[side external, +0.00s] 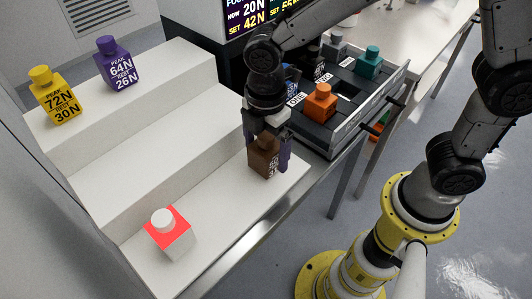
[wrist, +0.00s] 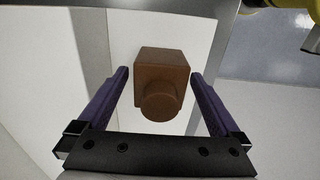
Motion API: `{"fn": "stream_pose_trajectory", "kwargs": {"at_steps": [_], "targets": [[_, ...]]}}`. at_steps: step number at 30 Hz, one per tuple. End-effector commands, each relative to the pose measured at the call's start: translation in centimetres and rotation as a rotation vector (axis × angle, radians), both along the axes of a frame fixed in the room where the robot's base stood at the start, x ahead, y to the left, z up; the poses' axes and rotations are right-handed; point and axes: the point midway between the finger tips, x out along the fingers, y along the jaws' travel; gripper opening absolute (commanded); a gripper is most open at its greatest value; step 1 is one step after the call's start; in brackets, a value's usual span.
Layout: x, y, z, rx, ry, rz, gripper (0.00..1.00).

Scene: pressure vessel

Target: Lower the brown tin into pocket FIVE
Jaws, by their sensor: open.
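The brown tin (side external: 264,158) stands on the lowest white step, near its right end, in the side view. In the wrist view the brown tin (wrist: 162,80) is seen from above, with its round cap towards the gripper. My gripper (side external: 268,150) is over it with one finger on either side. In the wrist view my gripper (wrist: 160,75) is open, with a gap between the tin and each purple finger. The dark pocket tray (side external: 345,128) is behind and right of the tin. A label ONE shows on it; I cannot make out a label FIVE.
An orange tin (side external: 321,101), a teal tin (side external: 369,61) and a grey tin (side external: 335,45) are in the tray. Yellow (side external: 58,100) and purple tins (side external: 118,68) stand on the top step. A white tin with a red top (side external: 168,234) stands on the lowest step.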

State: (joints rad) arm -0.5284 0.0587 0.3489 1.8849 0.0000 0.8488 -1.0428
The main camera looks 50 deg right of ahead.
Motion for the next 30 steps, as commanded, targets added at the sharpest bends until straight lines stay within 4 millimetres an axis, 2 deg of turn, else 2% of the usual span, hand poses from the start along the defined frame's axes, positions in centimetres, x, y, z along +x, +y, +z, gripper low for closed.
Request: {"fn": "stream_pose_trajectory", "kwargs": {"at_steps": [2, 18, 30], "targets": [[0.00, 0.00, 0.02, 0.000, 0.000, 0.000, 0.96], [0.00, 0.00, 0.07, 0.000, 0.000, 0.000, 0.00], [0.06, 0.04, 0.47, 0.002, -0.003, 0.000, 0.00]]}}
